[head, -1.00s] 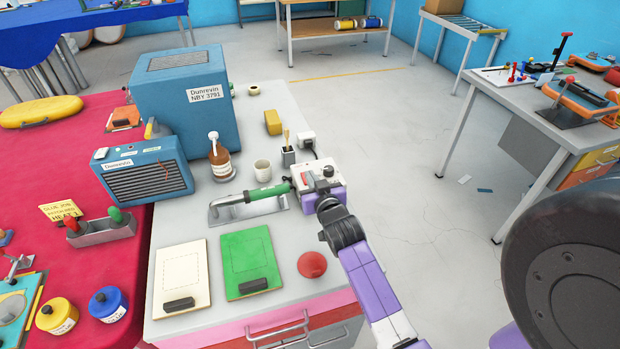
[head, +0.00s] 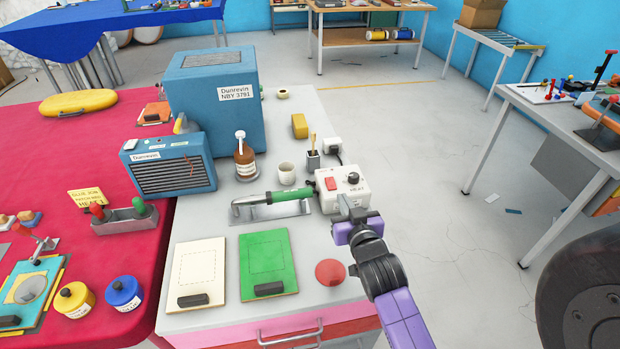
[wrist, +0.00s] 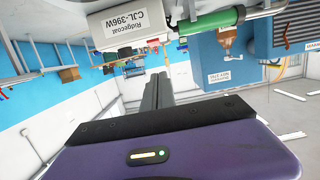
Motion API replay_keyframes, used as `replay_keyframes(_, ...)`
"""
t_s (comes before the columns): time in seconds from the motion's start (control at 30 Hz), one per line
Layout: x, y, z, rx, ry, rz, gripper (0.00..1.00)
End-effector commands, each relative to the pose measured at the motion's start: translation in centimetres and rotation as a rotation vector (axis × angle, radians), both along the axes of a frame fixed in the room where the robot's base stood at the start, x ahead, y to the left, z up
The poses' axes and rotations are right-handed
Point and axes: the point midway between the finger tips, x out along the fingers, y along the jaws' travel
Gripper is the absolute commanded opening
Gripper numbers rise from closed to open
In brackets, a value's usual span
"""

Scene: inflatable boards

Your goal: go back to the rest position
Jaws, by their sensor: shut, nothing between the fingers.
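My gripper (head: 346,206) is on the purple and dark grey arm at the right edge of the grey bench in the head view. Its grey fingers (wrist: 157,91) show together in the wrist view, with nothing between them. Just beyond the fingers stands a white control box (head: 343,187) with a red switch and a black HEAT dial. In the wrist view the box (wrist: 125,27) appears upside down with a Ridgecoat label. I cannot tell whether the fingertips touch it. A green-handled iron (head: 283,195) lies on a metal rest left of the box.
A red round button (head: 329,272), a green board (head: 267,262) and a cream board (head: 197,272) lie at the bench front. A brown bottle (head: 244,158) and a white cup (head: 286,173) stand behind.

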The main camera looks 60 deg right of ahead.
Motion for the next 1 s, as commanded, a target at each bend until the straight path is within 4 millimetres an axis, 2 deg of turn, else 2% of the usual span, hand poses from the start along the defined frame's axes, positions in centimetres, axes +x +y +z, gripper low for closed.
replay_keyframes(0.3,0.1,0.0,0.3,-0.017,0.0,0.005,0.0)
replay_keyframes(0.37,0.3,0.0,1.2,-0.043,-0.015,0.014,0.0)
replay_keyframes(0.43,0.5,0.2,3.1,-0.086,-0.049,0.027,0.0)
replay_keyframes(0.47,0.2,0.9,3.8,-0.103,-0.064,0.037,0.0)
replay_keyframes(0.57,-0.1,4.4,4.7,-0.132,-0.091,0.097,0.0)
replay_keyframes(0.77,-1.6,12.8,5.3,-0.144,-0.119,0.246,0.0)
replay_keyframes(0.9,-3.8,19.1,5.7,-0.129,-0.123,0.37,0.0)
replay_keyframes(1.0,-5.8,23.0,6.2,-0.111,-0.117,0.46,0.0)
